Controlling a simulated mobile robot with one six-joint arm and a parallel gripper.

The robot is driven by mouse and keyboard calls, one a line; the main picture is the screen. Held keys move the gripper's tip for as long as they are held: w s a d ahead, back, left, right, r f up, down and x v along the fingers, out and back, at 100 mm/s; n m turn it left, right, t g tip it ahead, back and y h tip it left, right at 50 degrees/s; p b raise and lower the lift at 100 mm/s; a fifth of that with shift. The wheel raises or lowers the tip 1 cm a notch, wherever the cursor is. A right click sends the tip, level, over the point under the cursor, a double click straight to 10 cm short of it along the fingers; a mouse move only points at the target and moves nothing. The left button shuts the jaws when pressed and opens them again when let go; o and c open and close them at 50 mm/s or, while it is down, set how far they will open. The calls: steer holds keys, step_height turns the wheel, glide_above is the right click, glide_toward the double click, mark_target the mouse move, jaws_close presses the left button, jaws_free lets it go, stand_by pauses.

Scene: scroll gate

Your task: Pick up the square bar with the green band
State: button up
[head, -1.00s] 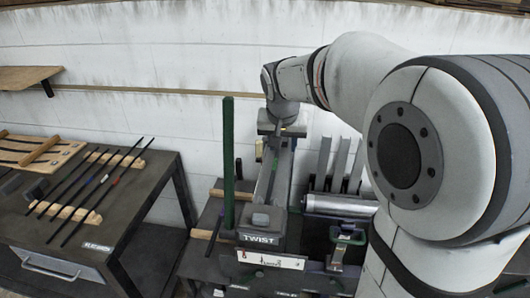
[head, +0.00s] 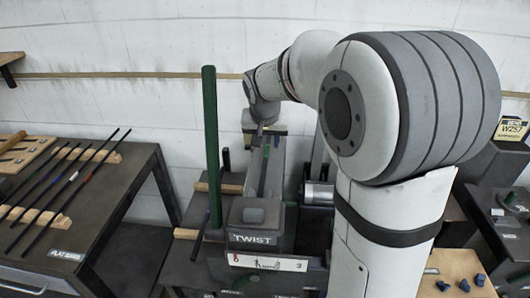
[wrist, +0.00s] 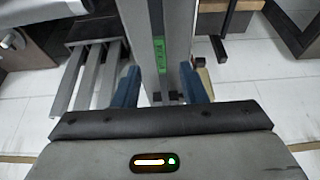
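The bar with the green band lies along the top of the grey TWIST machine (head: 254,238). Its green band (wrist: 160,55) shows in the wrist view, ahead of and between my fingers; it is a small green patch in the head view (head: 265,150). My gripper (wrist: 159,88) has two blue fingers spread apart, with clear gaps on both sides of the bar's line. I see no contact with the bar. In the head view the gripper is small at the far end of the machine, and its fingertips are hard to make out.
A tall dark green post (head: 210,150) stands left of the machine. On the left table (head: 110,200), several thin dark bars lie on wooden racks, one with a blue mark (head: 74,176). Grey upright plates (wrist: 92,75) stand beside the machine.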

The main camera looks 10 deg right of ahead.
mark_target(267, 151)
steer(key=x, duration=0.4)
steer(key=shift+c, duration=0.6)
jaws_close()
steer(key=shift+r, duration=0.1)
